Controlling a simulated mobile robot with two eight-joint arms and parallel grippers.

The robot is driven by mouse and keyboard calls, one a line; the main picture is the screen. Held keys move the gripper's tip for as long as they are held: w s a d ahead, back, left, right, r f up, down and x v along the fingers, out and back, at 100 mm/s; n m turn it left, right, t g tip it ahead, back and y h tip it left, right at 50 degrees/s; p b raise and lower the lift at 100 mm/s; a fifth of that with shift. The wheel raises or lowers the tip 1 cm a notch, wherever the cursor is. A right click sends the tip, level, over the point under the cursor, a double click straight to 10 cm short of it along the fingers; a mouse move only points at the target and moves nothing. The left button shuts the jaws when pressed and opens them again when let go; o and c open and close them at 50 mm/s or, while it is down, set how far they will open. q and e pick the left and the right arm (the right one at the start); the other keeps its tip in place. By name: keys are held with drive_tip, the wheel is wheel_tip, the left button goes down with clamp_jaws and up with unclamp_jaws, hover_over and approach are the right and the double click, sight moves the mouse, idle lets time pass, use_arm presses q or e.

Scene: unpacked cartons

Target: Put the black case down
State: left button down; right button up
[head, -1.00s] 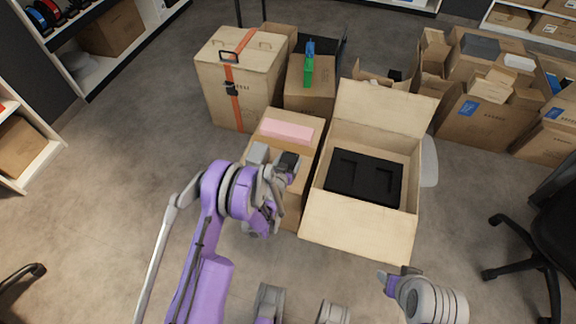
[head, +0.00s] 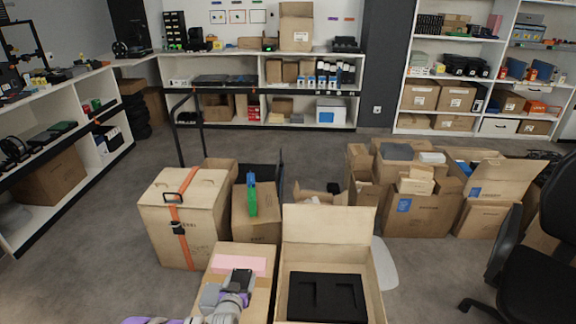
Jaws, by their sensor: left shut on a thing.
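The small black case (head: 241,278) is at the lower part of the head view, over the carton (head: 253,291) with a pink pad (head: 239,264) on top. My left gripper (head: 235,294) is shut on the case from the near side. Whether the case touches the carton top cannot be told. A grey block (head: 210,296) shows just left of the gripper. My right gripper is out of view.
Right of the carton, an open carton (head: 328,227) holds a black foam insert (head: 327,297). A tall strapped carton (head: 180,219) stands behind left. Several cartons (head: 418,214) and an office chair (head: 549,245) are at right.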

use_arm(q)
drive_tip(key=s+r, duration=0.1)
drive_tip(key=r, duration=0.1)
drive_tip(key=s+r, duration=0.2)
drive_tip(key=r, duration=0.1)
drive_tip(key=s+r, duration=0.2)
drive_tip(key=shift+r, duration=0.35)
drive_tip(key=s+r, duration=0.6)
drive_tip(key=s, duration=0.2)
wheel_tip(320, 180, up, 12)
drive_tip(key=w+p, duration=0.2)
drive_tip(key=p, duration=1.4)
drive_tip(key=shift+w+a+r+p, duration=0.2)
drive_tip(key=shift+w+r+p, duration=0.05)
drive_tip(key=shift+p, duration=0.15)
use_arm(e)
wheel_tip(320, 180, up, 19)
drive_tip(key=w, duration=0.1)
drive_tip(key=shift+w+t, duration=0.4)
